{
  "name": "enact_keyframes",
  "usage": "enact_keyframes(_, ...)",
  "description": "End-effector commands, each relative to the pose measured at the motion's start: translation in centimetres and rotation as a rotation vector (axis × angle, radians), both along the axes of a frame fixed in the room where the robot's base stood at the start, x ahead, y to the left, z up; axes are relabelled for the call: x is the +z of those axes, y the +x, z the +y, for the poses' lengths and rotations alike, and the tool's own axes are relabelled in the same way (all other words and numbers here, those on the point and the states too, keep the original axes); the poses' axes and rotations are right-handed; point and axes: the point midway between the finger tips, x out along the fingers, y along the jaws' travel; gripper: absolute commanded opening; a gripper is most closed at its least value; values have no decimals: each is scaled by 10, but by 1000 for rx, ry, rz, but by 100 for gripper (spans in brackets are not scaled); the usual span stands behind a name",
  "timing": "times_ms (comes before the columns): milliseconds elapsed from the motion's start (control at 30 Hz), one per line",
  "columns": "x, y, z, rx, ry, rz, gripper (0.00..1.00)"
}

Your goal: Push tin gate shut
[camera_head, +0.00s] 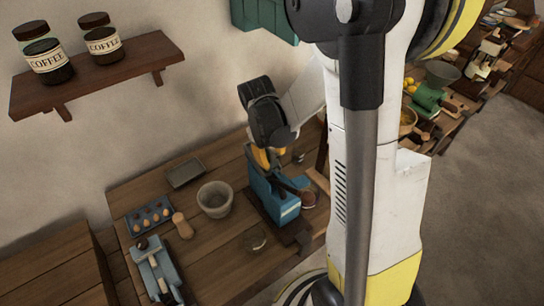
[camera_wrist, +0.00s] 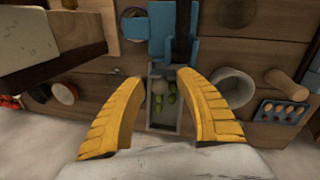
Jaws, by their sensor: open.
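A blue machine (camera_head: 272,195) stands on the wooden bench, and its blue parts show at the top of the wrist view (camera_wrist: 160,25). A narrow grey tin tray (camera_wrist: 153,115) adjoins it in the wrist view and holds a pale round piece and green pieces. I cannot tell which part is the tin gate or how far it stands open. My gripper (camera_wrist: 160,76) has its yellow fingers spread, with nothing between them, above the tray. In the head view my gripper (camera_head: 262,157) is just above and behind the blue machine, partly hidden by my wrist.
A grey pot (camera_head: 214,200) and a blue tray of brown pieces (camera_head: 150,216) stand left of the machine. A flat grey tray (camera_head: 187,172) lies near the wall. A shelf with coffee jars (camera_head: 100,73) hangs above. My arm hides much of the right side.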

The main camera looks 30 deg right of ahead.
Motion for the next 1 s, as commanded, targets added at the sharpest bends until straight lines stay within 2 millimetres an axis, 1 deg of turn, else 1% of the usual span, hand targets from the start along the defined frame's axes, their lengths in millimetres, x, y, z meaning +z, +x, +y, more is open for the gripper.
enact_keyframes(133,0,0,0,0,0,0,41)
enact_keyframes(167,1,0,0,0,0,0,36)
enact_keyframes(200,1,0,0,0,0,0,24)
enact_keyframes(267,1,0,0,0,0,0,6)
enact_keyframes(300,1,0,0,0,0,0,0)
enact_keyframes(567,0,0,0,0,0,0,0)
enact_keyframes(667,-7,0,0,0,0,0,0)
enact_keyframes(833,-28,0,0,0,0,0,0)
enact_keyframes(900,-30,0,0,0,0,0,0)
enact_keyframes(1000,-28,0,0,0,0,0,0)
